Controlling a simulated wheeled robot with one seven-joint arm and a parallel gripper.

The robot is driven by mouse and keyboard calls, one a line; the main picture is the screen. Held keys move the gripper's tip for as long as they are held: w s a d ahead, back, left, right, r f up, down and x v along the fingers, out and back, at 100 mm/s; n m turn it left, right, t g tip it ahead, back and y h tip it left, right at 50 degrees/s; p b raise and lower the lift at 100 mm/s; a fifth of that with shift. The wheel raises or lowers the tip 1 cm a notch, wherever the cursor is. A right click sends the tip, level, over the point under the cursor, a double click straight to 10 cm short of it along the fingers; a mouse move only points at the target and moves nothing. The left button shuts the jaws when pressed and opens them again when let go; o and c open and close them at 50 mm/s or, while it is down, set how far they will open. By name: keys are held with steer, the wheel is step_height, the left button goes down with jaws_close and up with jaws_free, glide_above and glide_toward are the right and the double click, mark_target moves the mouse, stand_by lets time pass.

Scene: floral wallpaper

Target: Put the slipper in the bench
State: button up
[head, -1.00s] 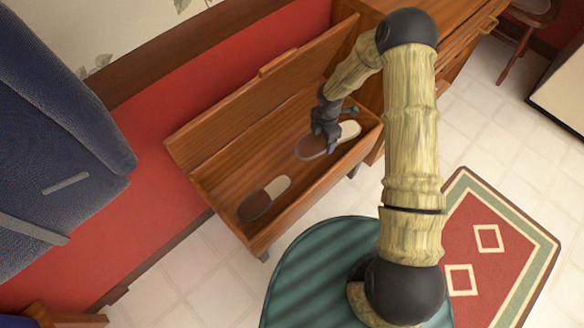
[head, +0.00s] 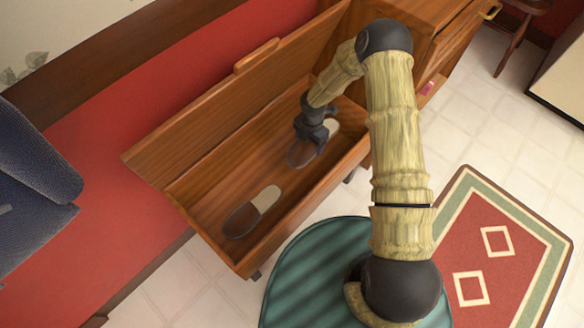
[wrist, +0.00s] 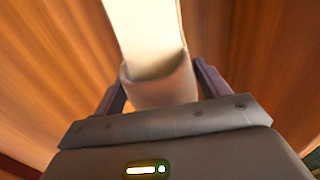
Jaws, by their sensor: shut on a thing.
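The wooden bench (head: 190,205) stands against the red wall with its lid (head: 200,128) raised, so its inside is open. One slipper (head: 240,222), brown with a pale insole, lies in the near-left part of the bench. A second slipper (head: 299,154) is at the right part of the bench, under my gripper (head: 316,137). My gripper is shut on this second slipper, which is within the bench's outline. In the wrist view the slipper (wrist: 150,40) shows between the two fingers. Whether it touches the bench floor cannot be told.
A wooden cabinet (head: 425,50) stands directly right of the bench. A red patterned rug (head: 520,250) lies on the tiled floor at the right. A dark blue upholstered seat (head: 35,160) is at the left.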

step_height(320, 180, down, 5)
steer(key=shift+f+b, duration=0.1)
steer(key=shift+b, duration=0.65)
steer(key=shift+f+b, duration=0.75)
steer(key=shift+f, duration=1.1)
steer(key=o, duration=1.1)
steer(key=shift+o, duration=0.2)
step_height(320, 180, up, 12)
steer(key=p, duration=0.4)
